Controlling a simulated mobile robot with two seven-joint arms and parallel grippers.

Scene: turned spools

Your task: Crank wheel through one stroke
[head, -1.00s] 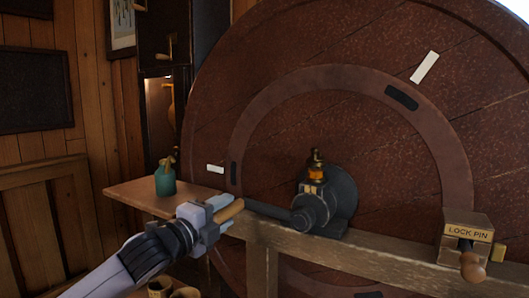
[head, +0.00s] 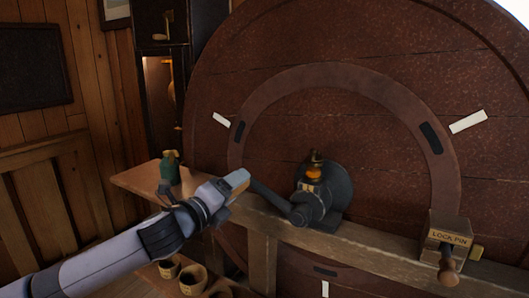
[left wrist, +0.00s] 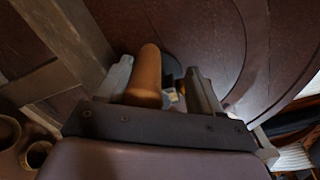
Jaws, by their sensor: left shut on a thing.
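The big brown wooden wheel (head: 300,105) fills the right of the head view, with white marks (head: 468,122) near its rim and dark pads (head: 431,138) on its inner ring. A dark crank arm (head: 272,198) reaches up-left from the hub (head: 322,190). My left gripper (head: 236,182) is at the crank's outer end, shut on its wooden handle. My fingers hide the handle in the head view. In the left wrist view the handle (left wrist: 146,72) stands between the fingers (left wrist: 160,85). My right gripper is not in view.
Small pots (head: 190,280) stand below.

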